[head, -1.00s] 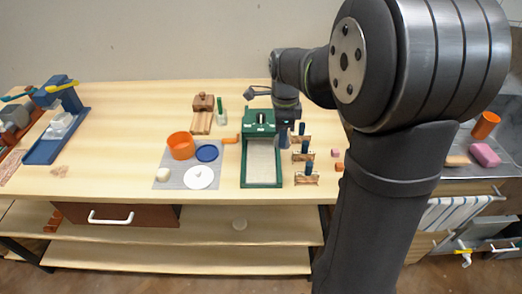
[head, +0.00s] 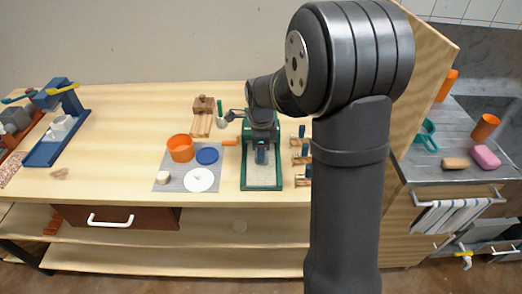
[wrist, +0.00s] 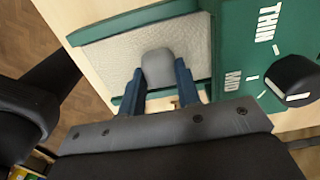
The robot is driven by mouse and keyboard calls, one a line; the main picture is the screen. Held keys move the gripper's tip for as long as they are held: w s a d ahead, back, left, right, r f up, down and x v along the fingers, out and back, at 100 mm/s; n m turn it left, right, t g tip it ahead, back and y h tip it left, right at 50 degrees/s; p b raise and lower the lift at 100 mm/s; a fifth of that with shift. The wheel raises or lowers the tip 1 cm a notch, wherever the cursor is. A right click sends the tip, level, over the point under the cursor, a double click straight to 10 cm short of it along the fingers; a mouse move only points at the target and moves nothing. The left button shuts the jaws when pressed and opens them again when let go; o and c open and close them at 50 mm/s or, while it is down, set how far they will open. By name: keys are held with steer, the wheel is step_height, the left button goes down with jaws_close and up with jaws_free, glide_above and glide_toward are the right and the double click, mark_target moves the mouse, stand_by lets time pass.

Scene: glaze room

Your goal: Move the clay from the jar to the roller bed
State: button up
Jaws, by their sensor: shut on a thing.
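The roller bed is a pale textured strip in a green frame (head: 243,181); its pale surface also shows in the wrist view (wrist: 110,55). My gripper (head: 261,160) is over the bed, fingers pointing down. In the wrist view, its two blue fingers (wrist: 159,76) are shut on a rounded grey lump, the clay (wrist: 158,66). I cannot tell whether the clay touches the bed.
A blue disc (head: 207,154), a white lid (head: 199,180) and a small cream block (head: 162,178) lie on the mat (head: 180,186). The roller's dial (wrist: 294,80) is close beside my gripper. Small racked tools (head: 301,160) stand right of the bed.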

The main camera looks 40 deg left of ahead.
steer(key=shift+f, duration=0.1)
steer(key=o, duration=1)
step_height(320, 180, up, 12)
steer(key=shift+r, duration=0.15)
step_height(320, 180, down, 12)
steer(key=shift+r, duration=1.7)
